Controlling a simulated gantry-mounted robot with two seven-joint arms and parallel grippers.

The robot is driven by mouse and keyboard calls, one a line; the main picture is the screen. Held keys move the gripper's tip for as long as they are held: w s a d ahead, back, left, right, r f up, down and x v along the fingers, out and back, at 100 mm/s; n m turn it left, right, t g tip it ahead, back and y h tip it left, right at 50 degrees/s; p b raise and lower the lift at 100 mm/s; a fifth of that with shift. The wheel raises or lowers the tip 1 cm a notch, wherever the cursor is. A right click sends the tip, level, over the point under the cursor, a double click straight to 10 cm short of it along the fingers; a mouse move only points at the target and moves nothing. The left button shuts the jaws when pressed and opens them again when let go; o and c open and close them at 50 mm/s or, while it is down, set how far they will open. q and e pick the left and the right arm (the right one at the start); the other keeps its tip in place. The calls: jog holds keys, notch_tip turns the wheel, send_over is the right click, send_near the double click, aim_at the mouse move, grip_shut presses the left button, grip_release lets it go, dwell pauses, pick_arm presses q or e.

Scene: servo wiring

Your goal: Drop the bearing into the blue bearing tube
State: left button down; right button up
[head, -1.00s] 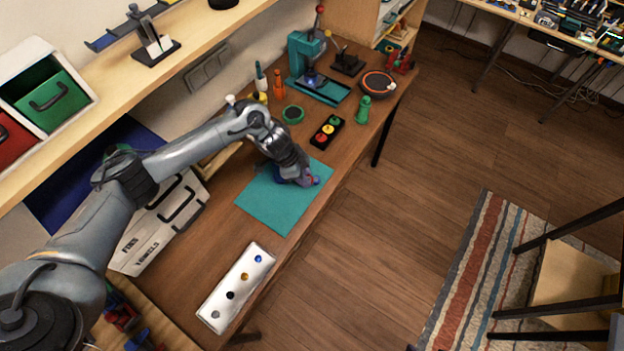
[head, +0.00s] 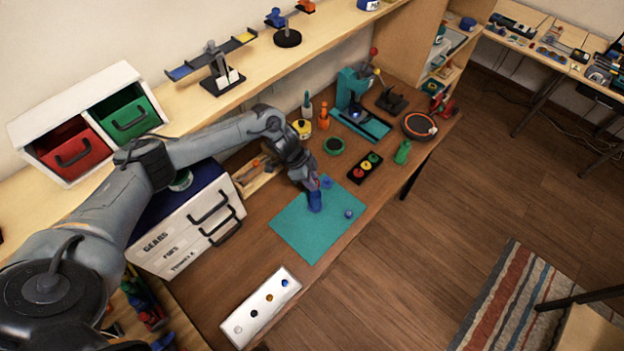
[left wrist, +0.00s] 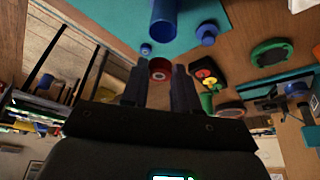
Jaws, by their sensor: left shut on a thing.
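My left gripper (head: 312,186) is over the teal mat (head: 290,232). In the left wrist view its fingers (left wrist: 161,88) are shut on a small red ring-shaped bearing (left wrist: 160,68) with a pale centre. The blue bearing tube (head: 315,202) stands on the mat right by the gripper in the head view. It also shows in the left wrist view (left wrist: 163,20), beyond the bearing and apart from it. I cannot make out the bearing in the head view. My right gripper is not in view.
A small blue round piece (head: 348,213) and a blue flanged piece (head: 326,182) lie on the mat. A black block with coloured buttons (head: 365,168), a green ring (head: 333,146) and a teal press (head: 358,105) stand behind. A white strip (head: 262,307) lies at the front.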

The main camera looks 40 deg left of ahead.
pick_arm(q)
jog(key=shift+f+b, duration=0.95)
jog(key=shift+f, duration=1.1)
jog(key=shift+f+b, duration=0.3)
jog(key=shift+f, duration=0.35)
jog(key=shift+f+p, duration=0.15)
jog(key=shift+p, duration=0.2)
